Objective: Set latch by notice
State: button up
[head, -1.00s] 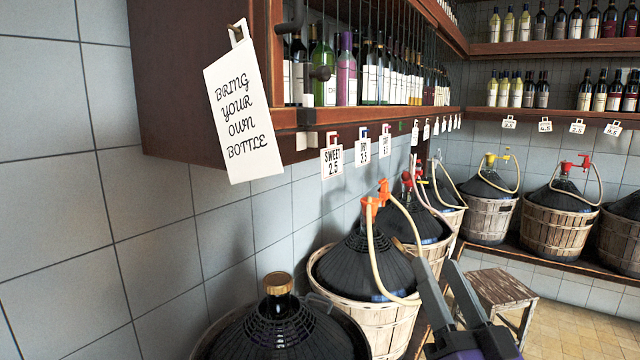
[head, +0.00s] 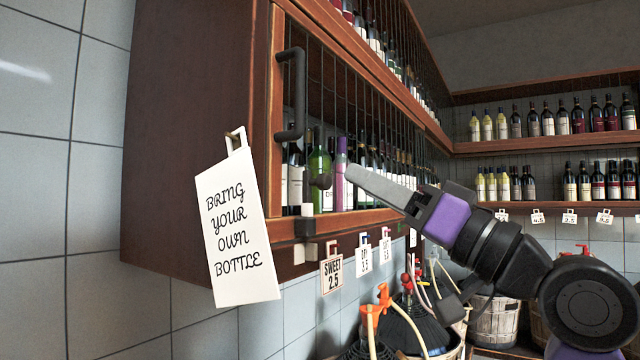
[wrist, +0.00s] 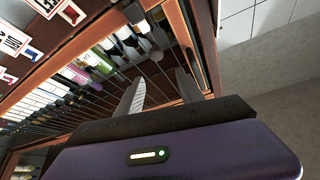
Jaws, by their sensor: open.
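The white notice (head: 236,228) reading "BRING YOUR OWN BOTTLE" hangs from a hook on the cabinet's side. Right of it, a small black and white block (head: 306,227), which looks like the latch, sits at the lower corner of the barred cabinet door. A dark round knob (head: 321,181) shows just above it. My gripper (head: 352,175) points left at the door, its tips close to the knob; contact cannot be told. In the wrist view my gripper's (wrist: 160,76) two fingers stand apart with nothing between them, in front of the bars.
A black vertical handle (head: 291,95) stands out from the door's left frame. Bottles stand behind the bars. Price tags, including "SWEET 2.5" (head: 332,274), hang below the cabinet. Demijohns with orange taps (head: 376,305) stand beneath. Tiled wall (head: 60,200) lies at left.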

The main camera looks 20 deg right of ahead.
aim_at(329, 184)
jog(key=shift+g, duration=0.6)
jog(key=shift+w+a+r+p, duration=0.15)
jog(key=shift+w+a+p, duration=0.2)
jog(key=shift+w+a, duration=0.6)
jog(key=shift+w+a+r+p, duration=0.15)
jog(key=shift+w+a+p, duration=0.3)
jog(key=shift+w, duration=0.9)
jog(key=shift+w+a+r+p, duration=0.15)
jog(key=shift+w+a+p, duration=0.15)
jog(key=shift+w+a, duration=0.7)
jog(key=shift+w+d, duration=0.15)
jog(key=shift+d, duration=0.05)
grip_shut()
